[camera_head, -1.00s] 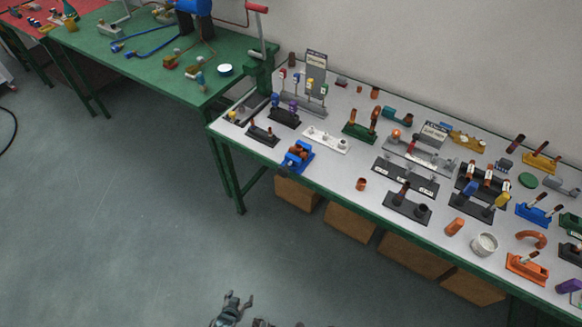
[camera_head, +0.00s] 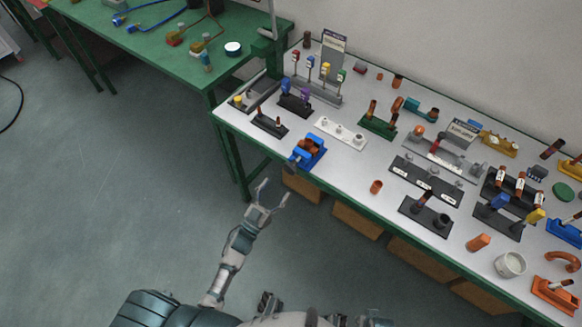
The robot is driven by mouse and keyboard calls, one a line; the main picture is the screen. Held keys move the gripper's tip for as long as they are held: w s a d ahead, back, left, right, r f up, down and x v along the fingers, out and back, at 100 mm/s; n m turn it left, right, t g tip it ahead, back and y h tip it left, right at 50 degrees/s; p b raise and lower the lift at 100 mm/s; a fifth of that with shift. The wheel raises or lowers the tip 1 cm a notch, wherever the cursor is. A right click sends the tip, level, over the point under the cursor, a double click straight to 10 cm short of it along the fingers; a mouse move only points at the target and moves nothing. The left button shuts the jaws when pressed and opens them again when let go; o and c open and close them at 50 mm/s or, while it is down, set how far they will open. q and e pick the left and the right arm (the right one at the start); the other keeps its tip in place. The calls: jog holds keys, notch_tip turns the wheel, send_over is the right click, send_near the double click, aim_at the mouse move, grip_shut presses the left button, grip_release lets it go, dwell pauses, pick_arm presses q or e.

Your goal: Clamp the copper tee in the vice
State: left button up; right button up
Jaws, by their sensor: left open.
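A small blue vice (camera_head: 302,158) stands near the front edge of the white-topped table, left of its middle. Copper-coloured pieces (camera_head: 313,146) show at its top; I cannot tell whether they are the tee or whether they are clamped. A short copper fitting (camera_head: 376,187) stands on the tabletop to the right of the vice; its exact shape is too small to tell. My left gripper (camera_head: 274,192) is open and empty, off the table's front edge, below and left of the vice. Dark parts of mine show at the bottom edge; my right gripper is not clearly made out there.
The white-topped table (camera_head: 341,178) is crowded with stands and fittings. A white holder (camera_head: 340,133) is behind the vice and a black holder (camera_head: 268,124) left of it. Cardboard boxes (camera_head: 357,219) sit under the table. A green workbench (camera_head: 160,52) adjoins at upper left.

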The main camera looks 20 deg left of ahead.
aim_at(288, 171)
pick_arm(q)
jog(key=x, duration=0.7)
jog(key=shift+w+r, duration=0.15)
jog(key=shift+w, duration=0.25)
jog(key=shift+w+d+r, duration=0.15)
jog(key=shift+w+d, duration=0.05)
jog(key=shift+w, duration=0.1)
jog(key=c, duration=1.2)
